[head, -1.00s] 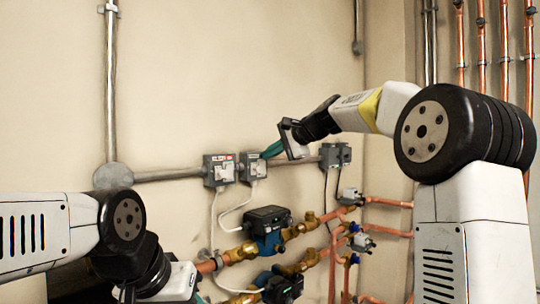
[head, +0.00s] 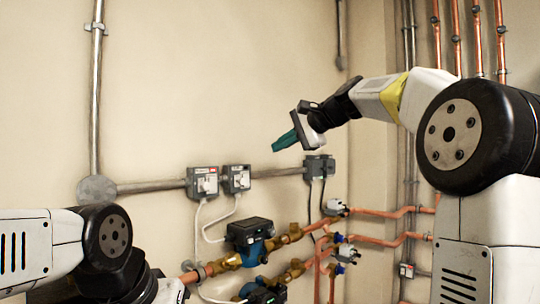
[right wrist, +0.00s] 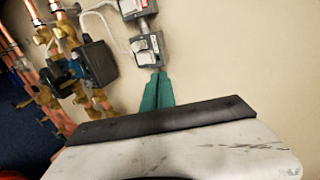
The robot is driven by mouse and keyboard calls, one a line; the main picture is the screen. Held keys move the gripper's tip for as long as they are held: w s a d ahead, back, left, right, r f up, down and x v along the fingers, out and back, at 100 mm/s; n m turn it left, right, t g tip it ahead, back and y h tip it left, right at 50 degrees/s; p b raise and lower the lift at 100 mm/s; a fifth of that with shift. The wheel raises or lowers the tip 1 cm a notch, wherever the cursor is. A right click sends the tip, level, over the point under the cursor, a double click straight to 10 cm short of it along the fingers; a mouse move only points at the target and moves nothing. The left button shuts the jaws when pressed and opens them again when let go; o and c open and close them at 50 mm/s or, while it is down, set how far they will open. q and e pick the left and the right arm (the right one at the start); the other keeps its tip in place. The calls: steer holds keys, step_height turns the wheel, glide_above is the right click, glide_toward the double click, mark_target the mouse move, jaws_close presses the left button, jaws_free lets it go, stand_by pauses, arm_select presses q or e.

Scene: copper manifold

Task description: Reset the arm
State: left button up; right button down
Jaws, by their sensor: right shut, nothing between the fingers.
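My right gripper (head: 285,141) is in the upper middle of the head view, held in front of the bare wall, above and in front of the row of grey switch boxes. Its teal fingers are shut with nothing between them; they also show in the right wrist view (right wrist: 157,92), pointing toward a grey box in the picture. My left arm comes in at the lower left of the head view. Its gripper fingers are below the frame edge and hidden.
Grey switch boxes (head: 203,183) sit on a horizontal conduit (head: 150,187). Below are a black-and-blue pump (head: 250,235), brass valves and copper pipes (head: 375,213). Vertical copper pipes (head: 478,40) run at the upper right. The wall (head: 220,80) above the boxes is clear.

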steer(key=shift+s+d+r, duration=0.2)
steer(key=shift+s, duration=0.05)
stand_by(0.3)
steer(key=s+d+f+n+g+h, duration=0.1)
steer(key=s+d+f+n+h, duration=0.1)
steer(key=s+f, duration=0.8)
steer(key=s+d+f+n+g+h, duration=0.1)
steer(key=s+d+f+n+h, duration=0.1)
steer(key=s+f, duration=0.8)
steer(key=s+d+f+n+g+h, duration=0.1)
steer(key=s+d+f+n+h, duration=0.2)
steer(key=s+f, duration=0.7)
steer(key=d+f+n, duration=0.1)
steer(key=n, duration=0.1)
steer(key=shift+s+d+f+n, duration=0.15)
steer(key=shift+s+f+n, duration=0.15)
steer(key=shift+s+f, duration=0.05)
